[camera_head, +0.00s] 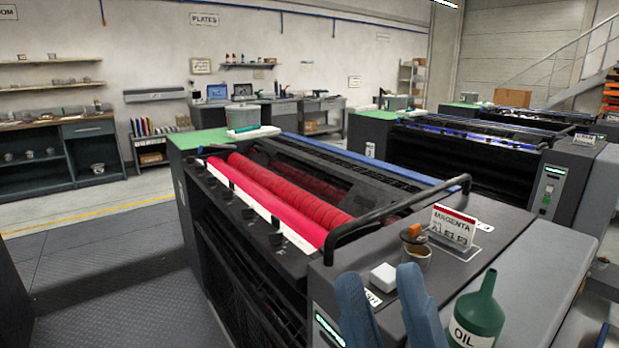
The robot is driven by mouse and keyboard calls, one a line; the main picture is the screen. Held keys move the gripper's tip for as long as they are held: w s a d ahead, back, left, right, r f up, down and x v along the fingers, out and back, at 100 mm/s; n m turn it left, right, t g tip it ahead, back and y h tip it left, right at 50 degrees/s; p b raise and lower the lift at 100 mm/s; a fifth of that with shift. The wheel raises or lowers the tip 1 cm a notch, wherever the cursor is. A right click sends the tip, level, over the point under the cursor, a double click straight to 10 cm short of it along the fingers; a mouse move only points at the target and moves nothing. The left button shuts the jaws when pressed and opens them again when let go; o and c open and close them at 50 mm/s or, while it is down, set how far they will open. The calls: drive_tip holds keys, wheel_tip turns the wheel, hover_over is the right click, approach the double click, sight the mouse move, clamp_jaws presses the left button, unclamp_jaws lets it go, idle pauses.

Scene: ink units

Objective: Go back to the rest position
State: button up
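My gripper (381,280) shows at the bottom of the head view as two blue-grey fingers pointing up. The fingers are apart, with nothing seen held between them. They appear in front of the near end of the magenta ink unit (480,215). A small white block (383,276) shows just beyond the fingertips, on the unit's top. The rest of my arm is out of view.
A green oil can (477,318) stands close to the right of the fingers. A cup (415,255) and the magenta sign (453,226) stand behind. A black rail (400,212) arches over the unit. Open floor (110,260) lies to the left.

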drive_tip(key=s+d+f+m+g+h, duration=0.1)
drive_tip(key=s+d+f+m+h, duration=0.35)
drive_tip(key=f+m+h, duration=0.3)
drive_tip(key=s+d+f+m+g+h, duration=0.2)
drive_tip(key=s+d+f+m+h, duration=0.25)
drive_tip(key=f+m+h, duration=0.3)
drive_tip(key=s+d+f+m+g+h, duration=0.15)
drive_tip(key=s+d+f+g, duration=0.25)
drive_tip(key=s, duration=0.4)
drive_tip(key=s+d+f+m+g, duration=0.3)
drive_tip(key=s+f, duration=0.1)
drive_tip(key=s, duration=0.3)
wheel_tip(320, 180, down, 8)
drive_tip(key=b, duration=0.8)
drive_tip(key=shift+s+b, duration=0.25)
drive_tip(key=shift+b, duration=0.05)
